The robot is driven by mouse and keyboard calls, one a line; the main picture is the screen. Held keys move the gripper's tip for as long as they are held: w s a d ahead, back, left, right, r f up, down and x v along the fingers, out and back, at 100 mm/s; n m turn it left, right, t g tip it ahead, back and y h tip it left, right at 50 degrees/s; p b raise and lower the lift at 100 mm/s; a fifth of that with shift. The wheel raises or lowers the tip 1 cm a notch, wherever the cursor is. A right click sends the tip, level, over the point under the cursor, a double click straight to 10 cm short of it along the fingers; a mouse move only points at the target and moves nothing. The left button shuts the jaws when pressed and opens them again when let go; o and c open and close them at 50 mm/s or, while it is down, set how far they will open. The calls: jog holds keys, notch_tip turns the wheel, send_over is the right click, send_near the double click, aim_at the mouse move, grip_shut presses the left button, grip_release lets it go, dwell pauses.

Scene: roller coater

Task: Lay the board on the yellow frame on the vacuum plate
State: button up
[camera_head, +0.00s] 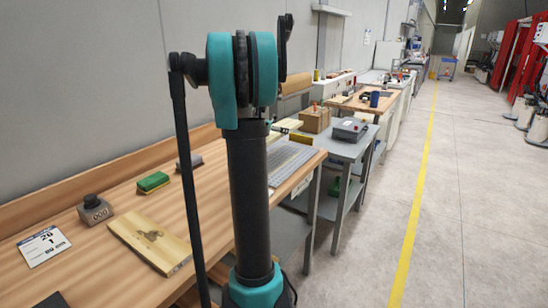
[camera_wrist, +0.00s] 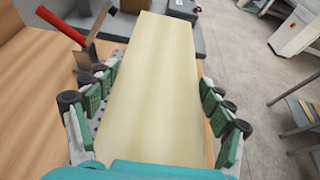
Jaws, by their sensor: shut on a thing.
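In the wrist view my gripper (camera_wrist: 155,105) has its green-padded fingers on both sides of a pale wooden board (camera_wrist: 152,75), shut on its long edges. The board stretches away from the gripper and hides much of what lies below. A grey perforated surface (camera_wrist: 94,126), perhaps the vacuum plate, shows beside the left fingers. In the head view a grey perforated plate (camera_head: 290,160) lies on the bench, partly behind my arm.
On the wooden bench (camera_head: 110,195) are another board (camera_head: 150,240) with a dark print, a green and yellow block (camera_head: 153,182), a grey counter-like block (camera_head: 95,210) and a card (camera_head: 43,246). A red-handled tool (camera_wrist: 62,25) stands left of the held board.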

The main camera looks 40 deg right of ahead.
notch_tip(320, 180, down, 12)
jog(key=shift+f, duration=0.1)
dwell(0.4)
jog(key=o, duration=1.3)
jog(key=shift+f, duration=0.1)
jog(key=shift+s+a+r, duration=0.1)
jog(key=shift+a+r, duration=0.15)
jog(key=v, duration=1.1)
jog(key=shift+s+a+r, duration=0.1)
jog(key=shift+s, duration=0.05)
